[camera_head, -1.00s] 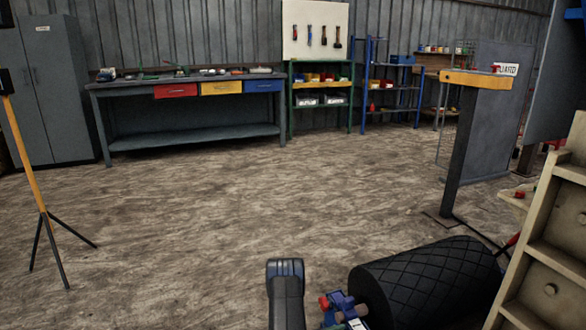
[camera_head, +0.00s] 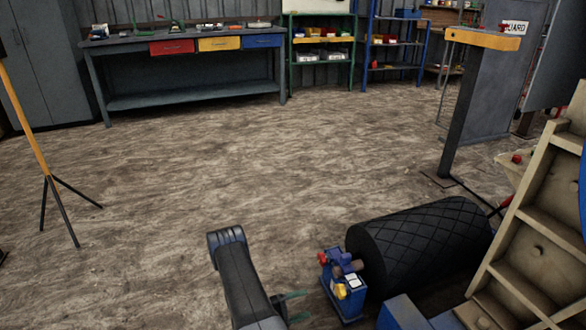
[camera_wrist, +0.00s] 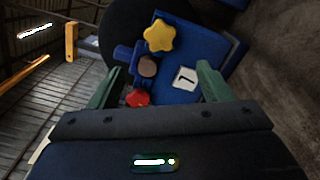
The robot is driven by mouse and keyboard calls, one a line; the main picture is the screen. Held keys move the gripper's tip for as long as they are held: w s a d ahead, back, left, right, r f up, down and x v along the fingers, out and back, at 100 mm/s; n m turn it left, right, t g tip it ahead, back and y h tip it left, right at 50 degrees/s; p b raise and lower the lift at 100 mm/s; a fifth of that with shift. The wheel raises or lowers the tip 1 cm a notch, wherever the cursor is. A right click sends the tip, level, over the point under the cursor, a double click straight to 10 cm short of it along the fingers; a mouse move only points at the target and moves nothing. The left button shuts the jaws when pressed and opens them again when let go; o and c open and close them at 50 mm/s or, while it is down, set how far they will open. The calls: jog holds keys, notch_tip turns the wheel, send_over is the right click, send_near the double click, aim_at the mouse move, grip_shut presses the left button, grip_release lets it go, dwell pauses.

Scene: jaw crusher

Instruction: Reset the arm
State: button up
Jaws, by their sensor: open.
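My gripper (camera_head: 303,305) shows at the bottom of the head view, its green fingers apart with nothing between them. My dark grey arm (camera_head: 240,275) leans from the lower middle up to the left. In the wrist view my gripper (camera_wrist: 160,70) is open and faces a blue unit (camera_wrist: 190,60). This unit carries a yellow star knob (camera_wrist: 158,36), a red knob (camera_wrist: 137,98) and a white label (camera_wrist: 185,78). In the head view the blue unit (camera_head: 345,298) stands right of the fingers, with a visible gap.
A black ribbed roller (camera_head: 425,245) lies beside the blue unit. A beige ribbed machine frame (camera_head: 535,245) stands at the right. A post with a yellow top (camera_head: 482,39) is behind. A workbench (camera_head: 190,98) and a tripod stand (camera_head: 50,190) are further off. The middle floor is clear.

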aim_at(338, 291)
jog(key=b+x, duration=0.3)
jog(key=x, duration=1.1)
jog(key=shift+d+f+b, duration=0.1)
jog(key=shift+b, duration=0.3)
jog(key=shift+n, duration=0.7)
jog(key=n, duration=1)
jog(key=shift+n, duration=0.4)
jog(key=shift+w+n, duration=0.1)
jog(key=shift+n, duration=1.7)
